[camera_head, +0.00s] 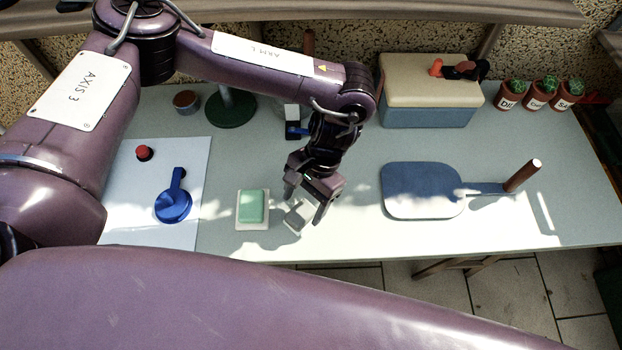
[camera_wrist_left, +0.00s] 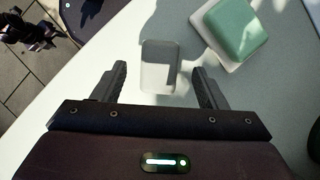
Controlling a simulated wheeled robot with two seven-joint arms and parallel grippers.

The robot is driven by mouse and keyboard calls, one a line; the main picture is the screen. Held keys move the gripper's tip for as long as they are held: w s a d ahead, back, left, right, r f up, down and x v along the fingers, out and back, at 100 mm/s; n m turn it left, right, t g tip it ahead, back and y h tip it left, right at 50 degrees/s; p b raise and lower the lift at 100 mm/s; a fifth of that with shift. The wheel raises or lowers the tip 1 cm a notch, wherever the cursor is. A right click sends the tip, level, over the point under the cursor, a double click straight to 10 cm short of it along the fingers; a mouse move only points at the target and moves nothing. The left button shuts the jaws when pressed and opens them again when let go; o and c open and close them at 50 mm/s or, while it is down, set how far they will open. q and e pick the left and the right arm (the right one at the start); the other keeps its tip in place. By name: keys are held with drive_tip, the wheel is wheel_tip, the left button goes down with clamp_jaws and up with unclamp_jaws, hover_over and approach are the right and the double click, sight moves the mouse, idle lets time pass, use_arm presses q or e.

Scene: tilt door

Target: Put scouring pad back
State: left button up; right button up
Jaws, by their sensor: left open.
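A small pale grey block (camera_head: 298,215), which looks like the scouring pad, lies on the table near its front edge. My left gripper (camera_head: 303,208) is open just above it and pointing down. In the left wrist view the block (camera_wrist_left: 158,66) lies between and slightly beyond the two open fingertips (camera_wrist_left: 161,76), with a gap on each side. A green block (camera_head: 252,206) sits on a white dish just left of the gripper. It also shows at the upper right of the left wrist view (camera_wrist_left: 236,28). My right gripper is not recognisable in either view.
A pale panel (camera_head: 140,218) with a blue lever (camera_head: 174,203) and red button (camera_head: 144,153) lies left. A blue board (camera_head: 422,190) with a handle lies right. A cream-and-blue box (camera_head: 428,95) and labelled pots (camera_head: 537,96) stand behind. Table between gripper and board is clear.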

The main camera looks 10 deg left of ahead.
use_arm(q)
drive_tip(key=v, duration=0.8)
drive_tip(key=shift+f, duration=0.1)
